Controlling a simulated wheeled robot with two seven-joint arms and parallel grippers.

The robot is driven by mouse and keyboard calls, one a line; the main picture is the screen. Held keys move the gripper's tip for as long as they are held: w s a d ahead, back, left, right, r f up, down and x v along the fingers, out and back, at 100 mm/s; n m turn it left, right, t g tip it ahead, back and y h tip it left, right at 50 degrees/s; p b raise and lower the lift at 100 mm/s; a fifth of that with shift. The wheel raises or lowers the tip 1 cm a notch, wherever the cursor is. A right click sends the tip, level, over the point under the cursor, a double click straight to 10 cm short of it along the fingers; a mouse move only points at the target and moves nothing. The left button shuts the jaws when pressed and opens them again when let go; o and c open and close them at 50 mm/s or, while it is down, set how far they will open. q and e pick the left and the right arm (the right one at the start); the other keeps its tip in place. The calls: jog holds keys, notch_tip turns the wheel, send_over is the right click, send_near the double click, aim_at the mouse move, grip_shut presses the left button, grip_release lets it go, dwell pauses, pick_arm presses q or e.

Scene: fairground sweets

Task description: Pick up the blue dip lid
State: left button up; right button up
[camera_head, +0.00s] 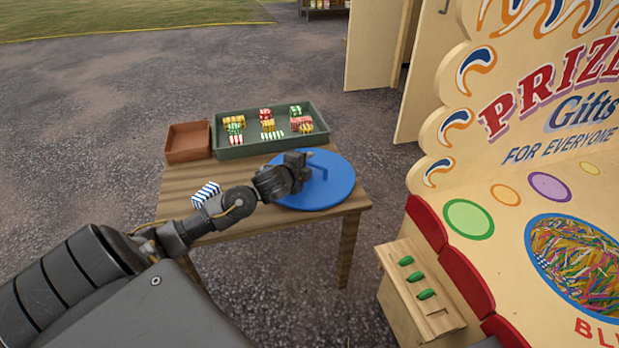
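The blue dip lid (330,192) is a flat round disc with a small upright blue handle near its middle. It lies on the right end of the wooden table (182,180) in the head view. My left gripper (308,172) is at the lid's handle, over the left half of the disc. The fingers are small and dark here, and I cannot tell whether they are closed on the handle. The gripper and wrist hide part of the lid's left side. My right gripper is not in view.
A green tray (228,153) with several striped sweets stands at the table's back. An empty brown box (187,141) is left of it. A blue-and-white striped packet (206,194) lies near my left forearm. The prize stall (450,170) stands close on the right.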

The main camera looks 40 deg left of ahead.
pick_arm(q)
jog(key=shift+c, duration=0.5)
jog(key=shift+s, duration=0.1)
grip_shut()
dwell(0.7)
